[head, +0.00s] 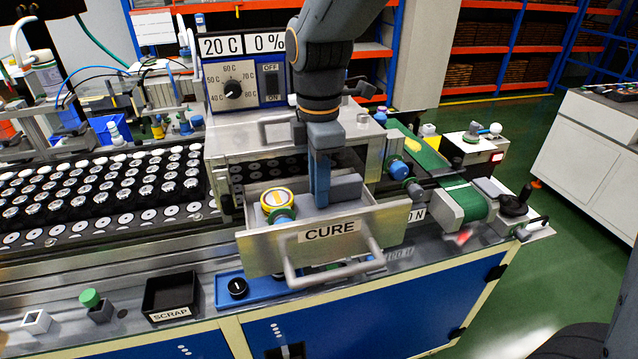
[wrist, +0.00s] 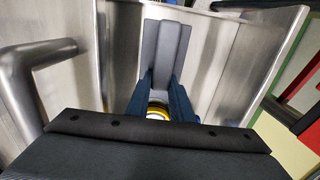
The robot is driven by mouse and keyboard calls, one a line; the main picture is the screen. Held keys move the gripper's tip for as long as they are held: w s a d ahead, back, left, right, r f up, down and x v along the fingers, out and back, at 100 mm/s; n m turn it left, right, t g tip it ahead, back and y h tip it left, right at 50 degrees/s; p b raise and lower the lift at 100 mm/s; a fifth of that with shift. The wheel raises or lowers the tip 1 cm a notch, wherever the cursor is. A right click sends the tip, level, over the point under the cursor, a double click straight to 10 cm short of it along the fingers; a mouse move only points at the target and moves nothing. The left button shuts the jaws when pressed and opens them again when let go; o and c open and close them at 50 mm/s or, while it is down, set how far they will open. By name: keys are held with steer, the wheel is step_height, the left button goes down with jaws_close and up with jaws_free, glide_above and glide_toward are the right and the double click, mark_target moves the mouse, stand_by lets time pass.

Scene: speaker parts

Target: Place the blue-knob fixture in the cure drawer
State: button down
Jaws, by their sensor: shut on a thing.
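The cure drawer (head: 385,232) is pulled out under the oven, with its CURE label and bar handle facing front. My gripper (head: 320,200) reaches down into it, its blue fingers closed. They are shut on the blue-knob fixture, whose grey body (head: 346,187) shows right of the fingers. A yellow-ringed round part (head: 277,198) with blue-teal below it shows left of them, inside the drawer. In the wrist view the grey body (wrist: 165,50) extends beyond the fingers and the yellow ring (wrist: 157,111) shows between them. The fixture's underside is hidden, so I cannot tell whether it touches the drawer floor.
The oven (head: 230,85) stands above and behind the drawer. A tray of several black cups (head: 110,195) lies left. A SCRAP bin (head: 170,295), a green-knobbed block (head: 97,305) and a blue tray (head: 262,288) sit along the front. A green belt (head: 465,200) is at right.

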steer(key=shift+f, duration=0.1)
steer(key=c, duration=1.6)
jaws_free()
steer(key=shift+o, duration=0.2)
step_height(320, 180, up, 12)
steer(key=b, duration=0.3)
steer(key=shift+r, duration=0.2)
